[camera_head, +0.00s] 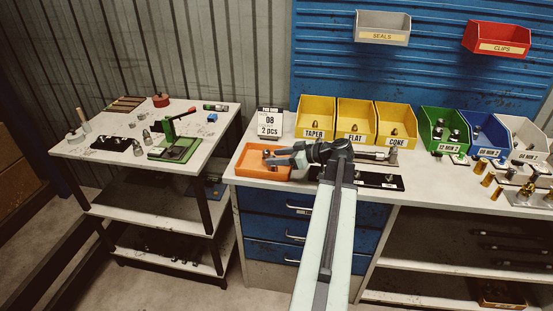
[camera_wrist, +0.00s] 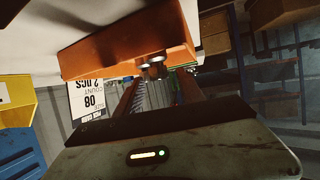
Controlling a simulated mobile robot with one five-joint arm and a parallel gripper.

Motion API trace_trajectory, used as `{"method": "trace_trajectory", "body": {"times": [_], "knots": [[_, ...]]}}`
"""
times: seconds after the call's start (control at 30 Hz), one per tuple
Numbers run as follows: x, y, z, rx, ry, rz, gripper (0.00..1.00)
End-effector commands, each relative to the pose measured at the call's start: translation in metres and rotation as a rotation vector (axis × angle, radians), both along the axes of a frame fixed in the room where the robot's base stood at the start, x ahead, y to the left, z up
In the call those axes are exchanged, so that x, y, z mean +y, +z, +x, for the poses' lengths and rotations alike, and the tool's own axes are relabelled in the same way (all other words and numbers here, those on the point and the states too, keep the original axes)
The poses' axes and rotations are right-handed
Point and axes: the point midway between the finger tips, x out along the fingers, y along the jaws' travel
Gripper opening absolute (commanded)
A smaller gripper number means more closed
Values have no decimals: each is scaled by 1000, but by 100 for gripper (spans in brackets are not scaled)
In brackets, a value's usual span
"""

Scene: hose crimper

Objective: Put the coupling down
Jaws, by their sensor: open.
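The orange tray (camera_head: 250,163) sits at the left end of the workbench. My gripper (camera_head: 272,157) reaches in from the right, with its fingers over the tray. The jaws are open. In the wrist view, the orange tray (camera_wrist: 105,48) fills the upper middle. Small grey metal pieces (camera_wrist: 154,67), which look like couplings, show at its edge, just beyond and between my fingertips (camera_wrist: 158,80). They appear apart from the fingers, but contact is hard to judge. In the head view the fingers partly hide what lies in the tray.
A card reading 08, 2 pcs (camera_head: 269,123) stands behind the tray. Yellow bins labelled TAPER (camera_head: 315,121), FLAT (camera_head: 355,122) and CONE (camera_head: 396,125) stand to its right. A side table (camera_head: 110,157) with a green press (camera_head: 177,147) is at left, across a gap.

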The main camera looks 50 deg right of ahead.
Motion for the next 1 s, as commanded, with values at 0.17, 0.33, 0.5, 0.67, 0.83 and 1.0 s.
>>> {"method": "trace_trajectory", "body": {"times": [0.17, 0.33, 0.5, 0.67, 0.83, 1.0], "knots": [[-9, 18, -27, 0, -3, 0, 46], [-20, 35, -66, 0, -3, 0, 46], [-30, 45, -94, 0, -3, 0, 46], [-33, 48, -106, 0, -1, 0, 46], [-33, 47, -107, 0, 0, 0, 46], [-27, 47, -99, 0, 14, 0, 46]]}}
